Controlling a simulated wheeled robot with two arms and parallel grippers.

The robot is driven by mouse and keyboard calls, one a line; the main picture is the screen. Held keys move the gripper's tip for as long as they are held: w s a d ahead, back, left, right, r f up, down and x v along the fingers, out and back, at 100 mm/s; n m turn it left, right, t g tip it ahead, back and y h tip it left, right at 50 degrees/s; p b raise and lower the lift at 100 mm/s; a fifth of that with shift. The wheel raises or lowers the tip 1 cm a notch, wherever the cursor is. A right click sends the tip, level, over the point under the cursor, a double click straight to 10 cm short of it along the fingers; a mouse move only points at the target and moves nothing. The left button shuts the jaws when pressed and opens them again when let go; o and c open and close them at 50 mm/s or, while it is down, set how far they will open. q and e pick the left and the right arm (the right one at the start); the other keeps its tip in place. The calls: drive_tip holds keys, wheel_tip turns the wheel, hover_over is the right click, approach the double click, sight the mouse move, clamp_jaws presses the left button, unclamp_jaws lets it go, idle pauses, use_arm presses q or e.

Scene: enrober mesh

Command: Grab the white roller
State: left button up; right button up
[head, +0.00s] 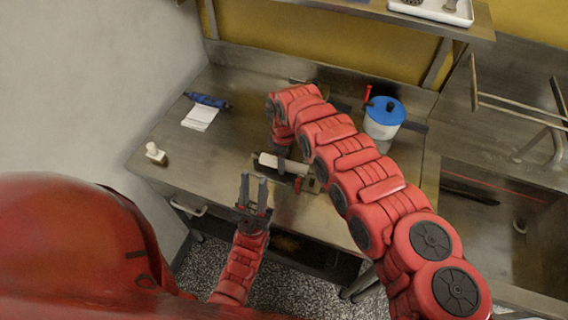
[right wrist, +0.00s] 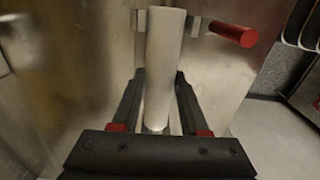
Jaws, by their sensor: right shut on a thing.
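The white roller (head: 288,165) lies across a dark metal holder near the front of the steel table. In the right wrist view the white roller (right wrist: 165,60) runs lengthwise between the fingers. My right gripper (right wrist: 156,95) is shut on it; in the head view this gripper (head: 281,151) comes down from above at the roller and its fingertips are hard to make out. A red handle (right wrist: 233,35) sticks out to the right of the roller. My left gripper (head: 254,190) is open and empty, in front of the roller and a little left, its fingers pointing up the picture.
A white tub with a blue lid (head: 383,118) stands right of my right arm. A dark blue object (head: 207,100) and a white paper (head: 200,117) lie at the back left. A small white bottle (head: 155,153) stands at the left edge. A sink (head: 490,200) is at right.

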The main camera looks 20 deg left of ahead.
clamp_jaws()
drive_tip(key=shift+r, duration=0.1)
